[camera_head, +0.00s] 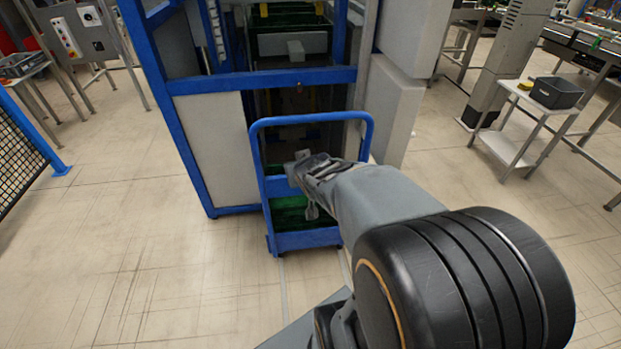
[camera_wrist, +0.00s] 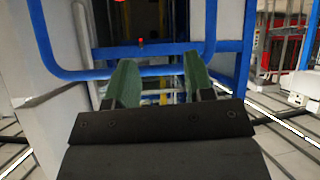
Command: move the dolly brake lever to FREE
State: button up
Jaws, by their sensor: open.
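The dolly (camera_head: 308,240) stands in front of a blue-framed machine in the head view, with a tall blue handle arch (camera_head: 310,118) and a green surface low between its sides. My gripper (camera_head: 300,168) is in front of the dolly, inside the outline of the arch. In the wrist view my gripper (camera_wrist: 155,82) is open, its two green fingers apart with nothing seen between them. A blue rounded bar (camera_wrist: 140,72) crosses behind the fingertips. I cannot make out the brake lever or its FREE mark; a small grey piece below my gripper is too unclear to name.
The blue-framed machine (camera_head: 262,80) rises close behind the dolly, with pale panels (camera_head: 388,112) at its right. A white side table (camera_head: 515,145) holding a dark bin (camera_head: 556,92) stands at the right. A mesh fence (camera_head: 22,150) is at the left. The floor at the front left is clear.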

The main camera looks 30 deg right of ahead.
jog(key=w+d+f+t+b, duration=0.1)
jog(key=d+f+t+b, duration=0.6)
jog(key=d+f+b, duration=0.5)
jog(key=shift+h, duration=0.3)
jog(key=b+x, duration=0.1)
jog(key=x, duration=0.3)
jog(key=a+f+x, duration=0.1)
jog(key=x, duration=0.3)
jog(key=a+b+x, duration=0.1)
jog(key=x, duration=0.4)
jog(key=shift+w+f+b, duration=0.25)
jog(key=shift+f+b, duration=0.05)
jog(key=shift+f, duration=0.1)
jog(key=shift+c, duration=0.4)
grip_shut()
